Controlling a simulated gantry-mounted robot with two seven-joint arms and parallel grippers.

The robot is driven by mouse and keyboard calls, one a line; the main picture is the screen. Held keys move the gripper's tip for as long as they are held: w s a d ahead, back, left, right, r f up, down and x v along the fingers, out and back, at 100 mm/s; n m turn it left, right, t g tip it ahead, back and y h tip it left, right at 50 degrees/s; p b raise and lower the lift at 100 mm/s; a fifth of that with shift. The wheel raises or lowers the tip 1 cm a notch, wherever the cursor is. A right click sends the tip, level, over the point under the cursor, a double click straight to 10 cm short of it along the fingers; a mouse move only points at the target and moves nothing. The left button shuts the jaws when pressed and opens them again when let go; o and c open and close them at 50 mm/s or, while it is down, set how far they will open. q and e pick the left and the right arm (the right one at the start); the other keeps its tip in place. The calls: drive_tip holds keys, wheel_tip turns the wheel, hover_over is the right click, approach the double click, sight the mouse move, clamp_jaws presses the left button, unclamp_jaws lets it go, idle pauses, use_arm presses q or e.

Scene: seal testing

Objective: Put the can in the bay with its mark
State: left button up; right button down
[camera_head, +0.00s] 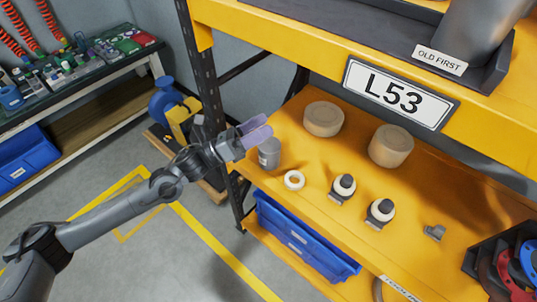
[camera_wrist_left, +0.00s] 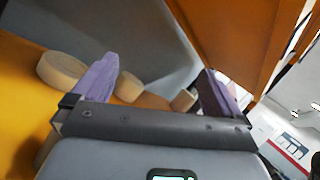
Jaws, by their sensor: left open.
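A grey can (camera_head: 269,153) stands upright at the left end of the yellow shelf (camera_head: 300,220). My left gripper (camera_head: 254,133) is open, its purple fingers just above and behind the can in the head view; whether they touch it I cannot tell. In the left wrist view, nothing shows clearly held between the fingers (camera_wrist_left: 160,82). I cannot clearly make out the can there. No mark on the can is readable, and I cannot identify a marked bay. My right gripper is not in view.
Two tan cylinders (camera_head: 323,119) (camera_head: 391,146) stand behind the can. A white ring (camera_head: 294,180), two dark-knobbed pieces (camera_head: 342,188) (camera_head: 380,212) and a small grey part (camera_head: 435,232) lie forward and right. An upper beam carries the L53 sign (camera_head: 398,93). Blue bins (camera_head: 300,238) sit below.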

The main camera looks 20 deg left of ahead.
sight(258, 160)
use_arm(q)
drive_tip(key=a+f+m+g+b, duration=0.1)
drive_tip(key=a+f+m, duration=0.1)
drive_tip(key=f, duration=0.2)
drive_tip(key=a+f+m+g+y, duration=0.1)
drive_tip(key=a+f+m, duration=0.1)
drive_tip(key=f, duration=0.3)
drive_tip(key=a+f+m+g+b, duration=0.1)
drive_tip(key=a+f+m, duration=0.1)
drive_tip(key=f, duration=0.3)
drive_tip(key=shift+s+f+m+g+y+b, duration=0.1)
drive_tip(key=shift+m+g+y+b, duration=0.3)
drive_tip(key=shift+m, duration=0.2)
drive_tip(key=shift+f, duration=0.35)
drive_tip(key=b+x, duration=0.1)
drive_tip(key=x, duration=0.4)
drive_tip(key=shift+f, duration=0.15)
drive_tip(key=shift+b+x, duration=0.8)
drive_tip(key=shift+x, duration=1.95)
drive_tip(key=shift+s+d, duration=0.1)
